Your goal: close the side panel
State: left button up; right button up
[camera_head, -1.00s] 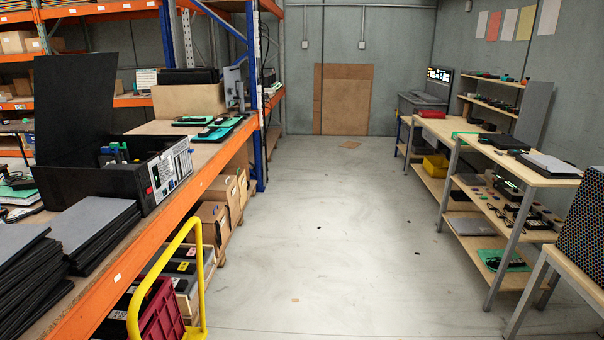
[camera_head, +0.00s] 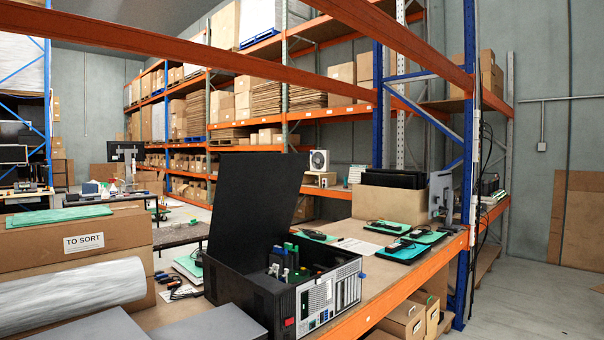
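A black computer case (camera_head: 262,298) lies on its side on the wooden shelf with the orange edge, near the bottom middle of the head view. Its black side panel (camera_head: 254,200) stands up, tilted slightly, along the far left side of the case, so the case is open at the top. Blue and green parts (camera_head: 285,258) show inside. The rear face (camera_head: 328,302) with ports and slots points towards the right front. Neither of my grippers is in view.
Flat grey panels (camera_head: 222,325) lie in front of the case. A "TO SORT" box (camera_head: 75,240) and a plastic-wrapped roll (camera_head: 75,297) are at left. Chargers on green mats (camera_head: 402,250) lie behind right. A blue rack post (camera_head: 470,130) stands at right; clear floor (camera_head: 545,300) lies beyond.

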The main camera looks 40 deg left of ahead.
aim_at(255, 195)
jog(key=i, duration=2.65)
jog(key=i+j+z, duration=0.1)
jog(key=i+z, duration=0.2)
jog(key=i, duration=0.15)
jog(key=i+j+z, duration=0.25)
jog(key=i, duration=0.2)
jog(key=l+z, duration=0.1)
jog(key=z, duration=7.05)
